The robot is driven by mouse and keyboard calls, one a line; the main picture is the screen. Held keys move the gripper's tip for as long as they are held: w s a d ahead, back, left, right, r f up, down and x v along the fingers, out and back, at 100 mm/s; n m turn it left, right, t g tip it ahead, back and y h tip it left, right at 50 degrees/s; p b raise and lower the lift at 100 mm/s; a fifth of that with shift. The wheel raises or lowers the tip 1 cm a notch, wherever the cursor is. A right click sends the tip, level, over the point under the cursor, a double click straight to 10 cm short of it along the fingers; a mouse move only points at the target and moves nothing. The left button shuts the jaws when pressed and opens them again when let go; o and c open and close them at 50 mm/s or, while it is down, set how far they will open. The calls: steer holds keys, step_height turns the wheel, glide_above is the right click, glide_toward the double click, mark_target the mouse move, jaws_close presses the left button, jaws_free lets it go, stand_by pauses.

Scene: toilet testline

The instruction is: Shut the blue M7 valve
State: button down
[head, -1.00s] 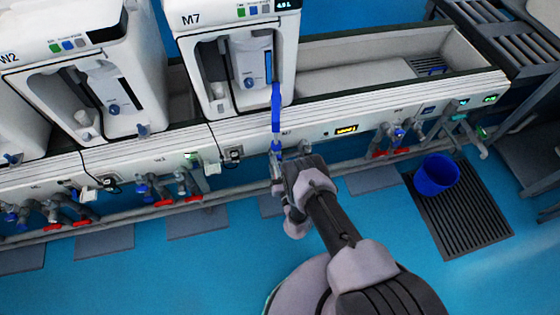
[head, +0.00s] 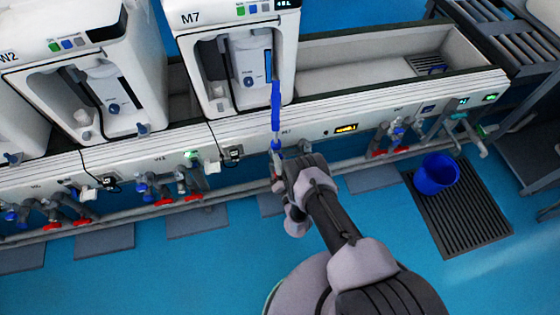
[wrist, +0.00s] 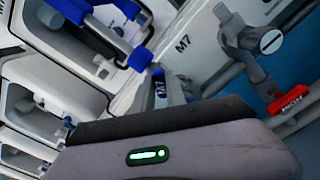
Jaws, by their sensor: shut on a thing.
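The blue M7 valve handle (wrist: 159,86) shows its M7 label in the wrist view. My gripper (wrist: 172,88) is shut on this handle, with a grey finger beside it. In the head view my gripper (head: 280,167) reaches the front panel below the M7 machine (head: 235,60). There my gripper and arm mostly hide the valve.
A red-handled valve (wrist: 286,101) sits on a pipe to the right in the wrist view. Other blue and red valves line the panel (head: 345,128) on both sides. A blue bucket (head: 436,174) stands on a dark floor grate (head: 470,222) at right. Blue floor is open in front.

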steer(key=m, duration=0.5)
steer(key=shift+w+m, duration=0.1)
steer(key=shift+m, duration=0.2)
steer(key=m, duration=0.4)
steer(key=shift+d+m, duration=0.1)
steer(key=shift+m, duration=0.5)
steer(key=c, duration=1.4)
jaws_free()
steer(key=shift+f, duration=0.15)
steer(key=shift+o, duration=0.2)
